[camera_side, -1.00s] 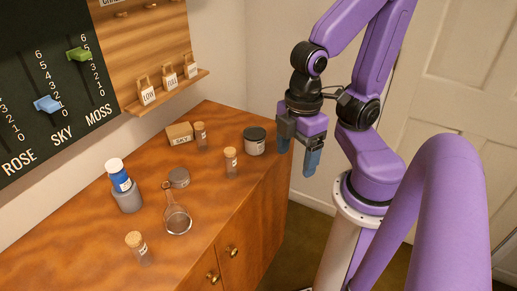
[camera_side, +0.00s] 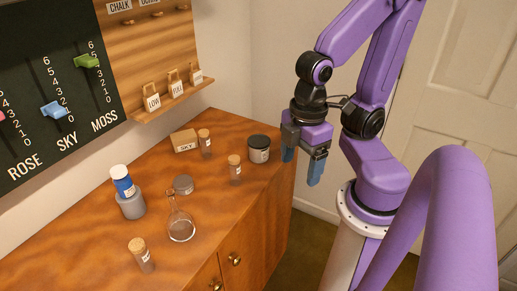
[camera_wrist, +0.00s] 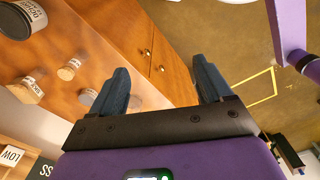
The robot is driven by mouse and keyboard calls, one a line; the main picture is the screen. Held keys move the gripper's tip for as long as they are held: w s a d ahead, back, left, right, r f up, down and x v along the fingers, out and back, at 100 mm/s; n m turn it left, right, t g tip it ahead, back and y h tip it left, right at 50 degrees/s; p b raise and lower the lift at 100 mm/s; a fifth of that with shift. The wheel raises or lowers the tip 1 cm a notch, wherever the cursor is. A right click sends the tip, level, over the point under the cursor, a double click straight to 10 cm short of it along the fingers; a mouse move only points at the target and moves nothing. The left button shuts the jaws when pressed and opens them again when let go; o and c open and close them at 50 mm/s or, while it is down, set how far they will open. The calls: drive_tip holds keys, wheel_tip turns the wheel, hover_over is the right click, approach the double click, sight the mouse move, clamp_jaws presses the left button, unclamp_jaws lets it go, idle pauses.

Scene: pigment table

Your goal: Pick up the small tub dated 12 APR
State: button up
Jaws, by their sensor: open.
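The small grey tub (camera_side: 183,185) sits low on the wooden cabinet top in the side view, between the clear flask and the corked vials; its label is too small to read. A larger dark-lidded jar (camera_side: 259,149) with a pale label stands at the cabinet's right end. My gripper (camera_side: 301,163) is open and empty, in the air just right of this jar, beyond the cabinet edge. In the wrist view its fingers (camera_wrist: 160,68) are apart with nothing between them.
A clear flask (camera_side: 181,229), a blue-and-white bottle on a grey pot (camera_side: 130,204) and another corked vial (camera_side: 141,255) stand to the left. A peg board (camera_side: 155,60) with tags hangs behind.

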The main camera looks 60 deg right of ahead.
drive_tip(key=o, duration=0.4)
drive_tip(key=n+t+h, duration=0.8)
drive_tip(key=n+h, duration=0.3)
drive_tip(key=n, duration=0.2)
approach(260, 144)
drive_tip(key=shift+t, duration=0.3)
drive_tip(key=shift+x, duration=6.15)
